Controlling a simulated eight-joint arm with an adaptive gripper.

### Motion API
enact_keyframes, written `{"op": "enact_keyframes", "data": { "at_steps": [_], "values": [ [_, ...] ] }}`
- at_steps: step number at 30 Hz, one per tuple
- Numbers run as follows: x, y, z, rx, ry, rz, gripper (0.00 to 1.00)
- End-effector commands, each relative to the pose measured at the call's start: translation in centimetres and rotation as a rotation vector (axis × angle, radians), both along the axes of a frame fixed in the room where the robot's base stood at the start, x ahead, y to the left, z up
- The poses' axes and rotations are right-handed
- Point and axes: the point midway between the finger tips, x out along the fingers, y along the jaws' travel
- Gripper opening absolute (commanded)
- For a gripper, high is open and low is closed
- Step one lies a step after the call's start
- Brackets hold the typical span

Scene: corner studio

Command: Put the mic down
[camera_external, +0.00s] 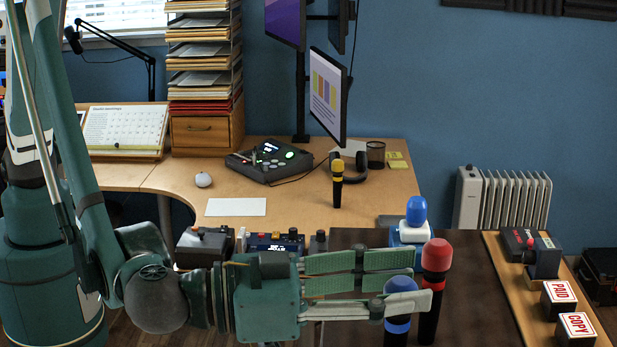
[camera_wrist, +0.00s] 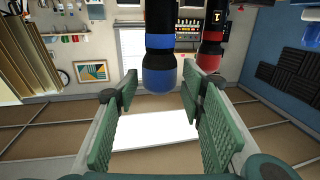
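A blue-headed mic (camera_external: 400,287) with a black body and blue band stands about upright at the dark table's near side; its lower end is cut off by the frame. My gripper (camera_external: 410,282) is level, pointing right, with its fingers apart. The nearer finger crosses in front of the blue mic, just below its head. In the wrist view the blue mic (camera_wrist: 160,78) appears head-down between my open fingertips (camera_wrist: 158,92), with small gaps on both sides. A red-headed mic (camera_external: 436,257) stands just beyond the fingertips; it also shows in the wrist view (camera_wrist: 209,60).
A yellow-headed mic (camera_external: 337,185) stands on the wooden desk (camera_external: 390,187). Behind my gripper are a blue-topped white object (camera_external: 413,222) and small control boxes (camera_external: 270,241). A board (camera_external: 508,270) with stamps (camera_external: 558,298) lies to the right. The dark tabletop (camera_external: 475,310) is bare between.

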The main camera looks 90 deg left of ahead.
Motion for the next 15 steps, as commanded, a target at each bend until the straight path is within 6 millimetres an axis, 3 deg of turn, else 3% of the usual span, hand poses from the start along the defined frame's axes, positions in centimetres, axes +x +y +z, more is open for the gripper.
{"op": "enact_keyframes", "data": {
  "at_steps": [8,15],
  "values": [
    [-2.2,-0.5,0.1,0.0,0.0,-0.002,0.4],
    [-5.9,-1.3,0.1,0.0,0.0,-0.002,0.4]
  ]
}}
